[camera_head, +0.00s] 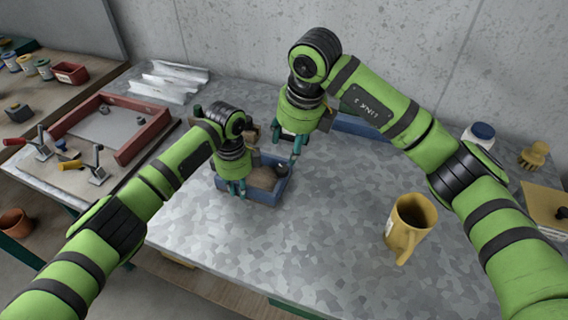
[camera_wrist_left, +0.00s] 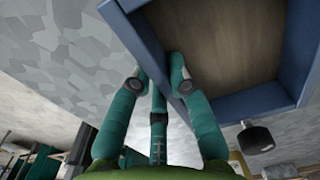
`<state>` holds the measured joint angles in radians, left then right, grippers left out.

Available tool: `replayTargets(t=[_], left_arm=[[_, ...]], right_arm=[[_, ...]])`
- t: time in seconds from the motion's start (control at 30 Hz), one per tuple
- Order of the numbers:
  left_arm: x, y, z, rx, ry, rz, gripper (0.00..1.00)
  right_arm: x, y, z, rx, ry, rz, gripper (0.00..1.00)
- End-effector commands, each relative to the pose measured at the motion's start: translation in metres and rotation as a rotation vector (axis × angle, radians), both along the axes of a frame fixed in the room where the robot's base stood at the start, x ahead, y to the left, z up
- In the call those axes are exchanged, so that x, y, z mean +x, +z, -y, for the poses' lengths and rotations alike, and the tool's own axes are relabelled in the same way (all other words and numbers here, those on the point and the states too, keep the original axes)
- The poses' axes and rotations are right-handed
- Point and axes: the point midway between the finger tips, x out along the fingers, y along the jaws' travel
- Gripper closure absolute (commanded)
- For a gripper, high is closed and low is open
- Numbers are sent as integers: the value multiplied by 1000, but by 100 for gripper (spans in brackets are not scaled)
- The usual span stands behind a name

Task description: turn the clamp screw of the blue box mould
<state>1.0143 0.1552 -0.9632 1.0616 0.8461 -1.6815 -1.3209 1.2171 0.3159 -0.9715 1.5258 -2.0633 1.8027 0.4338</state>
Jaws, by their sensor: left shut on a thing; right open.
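The blue box mould (camera_head: 268,197) is an open box with a brown floor inside, in the middle of the table. It also shows in the left wrist view (camera_wrist_left: 240,103). A black round knob, which looks like the clamp screw (camera_head: 282,170), sits at the box's right side; it also shows in the left wrist view (camera_wrist_left: 255,138). My left gripper (camera_head: 237,190) is shut on the mould's wall at the left; its fingers (camera_wrist_left: 157,80) straddle that wall. My right gripper (camera_head: 287,147) is open, fingers down, behind and above the knob. Its contact with the mould cannot be told.
A blue bar (camera_head: 356,126) lies behind my right gripper. The table front between mould and mug is clear.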

Motion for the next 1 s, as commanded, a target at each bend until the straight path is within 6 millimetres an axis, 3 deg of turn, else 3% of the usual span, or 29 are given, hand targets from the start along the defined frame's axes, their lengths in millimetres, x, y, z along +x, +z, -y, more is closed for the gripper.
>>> replayTargets(t=[0.2,0.43,0.73,1.0], left_arm=[[0,1,1,-2,-1,1,100],[0,1,0,-1,-1,2,100],[0,1,0,-1,-1,2,100],[0,1,0,-1,-1,2,100]], right_arm=[[9,1,16,64,371,15,44],[15,4,27,117,645,78,44],[18,-6,26,135,741,107,44],[23,-54,6,135,739,105,44]])
